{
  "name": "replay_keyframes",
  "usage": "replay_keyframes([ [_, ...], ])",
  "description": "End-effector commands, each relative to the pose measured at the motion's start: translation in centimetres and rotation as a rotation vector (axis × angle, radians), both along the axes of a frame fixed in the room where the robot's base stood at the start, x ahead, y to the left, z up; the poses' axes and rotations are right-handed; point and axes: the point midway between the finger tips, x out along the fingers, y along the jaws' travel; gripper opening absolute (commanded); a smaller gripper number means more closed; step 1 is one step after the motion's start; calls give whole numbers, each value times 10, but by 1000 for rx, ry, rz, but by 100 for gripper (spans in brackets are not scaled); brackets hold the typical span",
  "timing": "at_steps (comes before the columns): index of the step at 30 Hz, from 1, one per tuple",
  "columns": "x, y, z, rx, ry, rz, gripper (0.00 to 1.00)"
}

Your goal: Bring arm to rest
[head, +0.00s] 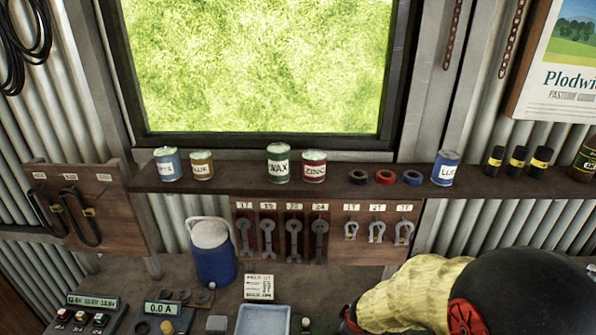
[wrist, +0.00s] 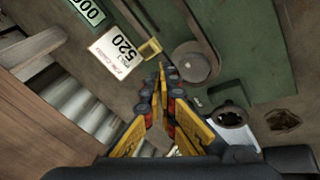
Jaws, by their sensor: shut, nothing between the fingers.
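My gripper (wrist: 161,78) shows in the wrist view with its yellow and black fingers together at the tips and nothing between them. It points over a brown surface with a dark green panel (wrist: 262,45) on the right. A white tag reading 520 (wrist: 118,52) lies left of the fingertips, beside a small yellow bracket (wrist: 149,49). I cannot tell whether the fingertips touch anything. In the head view my arm, yellow and black with red, reaches in at the lower right over the bench. My fingers are not clearly visible there.
A shelf (head: 335,188) under the window carries several tins and tape rolls. Below it hang wrenches (head: 294,238) and shackles (head: 377,230). A blue jug (head: 212,255), meters (head: 160,313) and a pale blue tray (head: 263,321) stand on the bench (head: 330,285), left of my arm.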

Motion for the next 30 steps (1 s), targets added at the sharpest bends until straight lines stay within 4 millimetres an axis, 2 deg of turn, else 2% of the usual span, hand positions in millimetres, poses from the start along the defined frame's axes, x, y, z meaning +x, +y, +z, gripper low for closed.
replay_keyframes([
  [1, -12, -17, 16, -14, 20, -104, 0],
  [3, -39, -38, 38, -20, 63, -262, 0],
  [6, -84, -55, 73, 10, 117, -478, 0],
  [8, -111, -58, 91, 43, 143, -580, 0],
  [12, -167, -52, 127, 156, 172, -751, 0],
  [15, -195, -42, 148, 250, 153, -814, 0],
  [18, -208, -37, 168, 335, 89, -834, 0],
  [24, -211, -41, 197, 406, -49, -828, 0],
  [30, -212, -43, 197, 409, -63, -832, 0],
])
